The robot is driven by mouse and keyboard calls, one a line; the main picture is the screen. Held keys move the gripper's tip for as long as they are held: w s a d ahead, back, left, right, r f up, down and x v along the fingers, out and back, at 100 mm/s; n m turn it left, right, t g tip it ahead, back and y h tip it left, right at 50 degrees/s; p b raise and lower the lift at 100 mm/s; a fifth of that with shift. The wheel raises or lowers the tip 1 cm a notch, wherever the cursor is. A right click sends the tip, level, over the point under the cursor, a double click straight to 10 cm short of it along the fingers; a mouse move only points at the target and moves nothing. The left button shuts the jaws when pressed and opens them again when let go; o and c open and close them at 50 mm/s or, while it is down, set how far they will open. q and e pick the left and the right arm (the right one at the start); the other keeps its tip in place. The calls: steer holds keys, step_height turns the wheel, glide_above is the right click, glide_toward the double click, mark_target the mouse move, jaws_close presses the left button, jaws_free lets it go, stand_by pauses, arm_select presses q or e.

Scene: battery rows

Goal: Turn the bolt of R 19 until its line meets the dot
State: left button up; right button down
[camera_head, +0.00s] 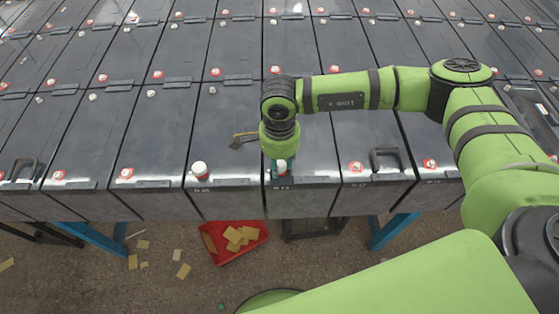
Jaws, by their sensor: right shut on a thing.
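My right gripper (280,173) points down at the front edge of a dark battery (308,140) in the front row. It is shut on a small bolt (282,171) with a pale top, mostly hidden between the fingers. A small pale label (281,187) sits just in front of it, too small to read for certain. The line on the bolt and the dot cannot be made out. My left gripper is not in view.
A black handle (386,160) stands up at the right. A red tray (235,252) with yellowish pieces lies on the floor below.

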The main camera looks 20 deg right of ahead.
mark_target(280, 165)
steer(key=shift+f+m+b, duration=0.2)
steer(key=shift+m+b, duration=0.1)
steer(key=shift+b, duration=0.15)
steer(key=m+b, duration=1.1)
steer(key=b, duration=0.4)
steer(key=shift+f+m, duration=0.1)
steer(key=shift+m, duration=0.3)
steer(key=shift+r+m+b, duration=0.2)
steer(key=shift+m+b, duration=1.45)
steer(key=shift+m, duration=0.15)
steer(key=c, duration=0.9)
jaws_free()
steer(key=shift+r, duration=0.2)
step_height(280, 165, up, 12)
